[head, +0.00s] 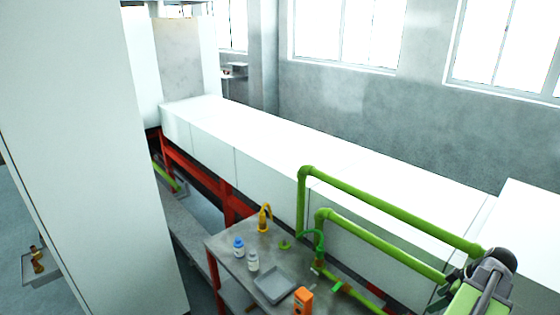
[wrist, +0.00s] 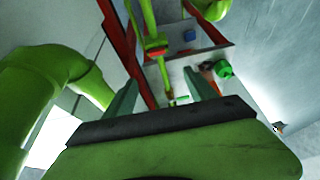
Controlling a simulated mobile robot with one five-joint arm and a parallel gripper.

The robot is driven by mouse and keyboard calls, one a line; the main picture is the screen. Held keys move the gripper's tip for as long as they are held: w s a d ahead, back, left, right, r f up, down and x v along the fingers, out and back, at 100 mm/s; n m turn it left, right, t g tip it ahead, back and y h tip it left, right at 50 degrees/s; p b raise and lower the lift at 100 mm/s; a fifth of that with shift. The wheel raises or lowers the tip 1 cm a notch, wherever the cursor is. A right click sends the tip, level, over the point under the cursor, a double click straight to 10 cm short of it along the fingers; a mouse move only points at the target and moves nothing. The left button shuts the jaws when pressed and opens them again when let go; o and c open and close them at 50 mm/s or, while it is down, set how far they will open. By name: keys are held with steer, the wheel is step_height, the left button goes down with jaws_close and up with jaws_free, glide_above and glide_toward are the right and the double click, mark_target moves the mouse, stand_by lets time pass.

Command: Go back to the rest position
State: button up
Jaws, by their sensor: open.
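My gripper (wrist: 161,80) shows in the wrist view with its two teal fingers spread apart. Nothing is held between them. Beyond the fingers are a thin green rod and red framing, and a grey surface with an orange item and a green item (wrist: 224,69) to the right. In the head view, a green and grey arm part shows at the lower right, but I cannot make out the fingers there. No marker of a rest position is visible.
A grey worktable (head: 226,262) holds a blue-capped bottle (head: 239,247), a white bottle (head: 253,261), a grey tray (head: 275,284), an orange item (head: 303,300) and a yellow hooked spout (head: 265,217). Long white housing (head: 290,150) runs behind. A tall white panel (head: 90,150) stands left.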

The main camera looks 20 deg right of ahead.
steer(key=w+a+f+m+g, duration=0.1)
steer(key=w+a+g, duration=0.2)
steer(key=w+a, duration=2.05)
steer(key=w+a+m+h, duration=0.1)
steer(key=w+a, duration=0.3)
steer(key=a, duration=0.9)
steer(key=w+a+m, duration=0.1)
steer(key=w+a, duration=0.2)
steer(key=a, duration=1)
step_height(320, 180, down, 14)
steer(key=s+a+g+b, duration=0.1)
steer(key=s+a+b, duration=0.1)
steer(key=b, duration=1.1)
steer(key=shift+c, duration=0.3)
